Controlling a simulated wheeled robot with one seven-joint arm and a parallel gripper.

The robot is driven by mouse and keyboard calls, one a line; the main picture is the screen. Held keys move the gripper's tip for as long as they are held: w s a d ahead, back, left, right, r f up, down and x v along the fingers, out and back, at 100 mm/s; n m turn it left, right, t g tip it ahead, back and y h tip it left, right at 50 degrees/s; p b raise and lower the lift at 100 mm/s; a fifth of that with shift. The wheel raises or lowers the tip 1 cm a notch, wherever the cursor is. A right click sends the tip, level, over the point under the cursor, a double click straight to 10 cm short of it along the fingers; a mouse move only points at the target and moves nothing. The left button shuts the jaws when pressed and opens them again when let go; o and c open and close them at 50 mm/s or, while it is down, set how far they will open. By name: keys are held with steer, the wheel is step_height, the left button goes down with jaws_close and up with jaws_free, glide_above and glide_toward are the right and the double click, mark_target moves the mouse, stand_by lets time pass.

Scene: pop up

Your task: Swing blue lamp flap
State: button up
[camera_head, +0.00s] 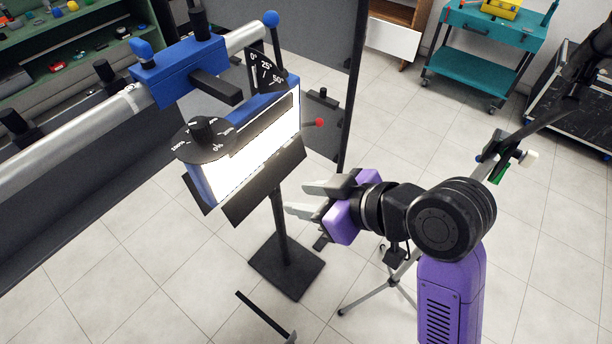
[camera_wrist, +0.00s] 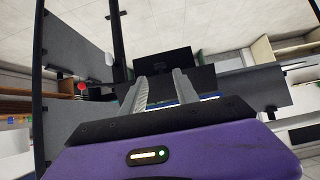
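The blue lamp (camera_head: 195,184) hangs from a silver bar in the head view, with its bright white panel (camera_head: 258,150) facing my side. A black flap (camera_head: 265,185) hangs along the lamp's lower edge, tilted outward. My gripper (camera_head: 298,198) is to the right of this flap and a little lower in the picture, with its two pale fingers apart and nothing between them. In the wrist view, the fingers (camera_wrist: 160,84) point toward dark panels, and a thin strip of the lit panel (camera_wrist: 208,98) shows beyond the right finger. Contact with the flap cannot be told.
A dark upright panel (camera_head: 340,70) stands behind the lamp, with a red knob (camera_head: 320,122) near it. A black stand base (camera_head: 287,266) and a tripod (camera_head: 375,295) are on the tiled floor. A teal cart (camera_head: 480,70) stands at the back right.

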mark_target(275, 194)
steer(key=b+x, duration=0.6)
steer(key=x, duration=0.2)
steer(key=shift+f, duration=0.2)
steer(key=shift+r, duration=0.3)
steer(key=c, duration=0.3)
steer(key=shift+d+r, duration=0.1)
jaws_close()
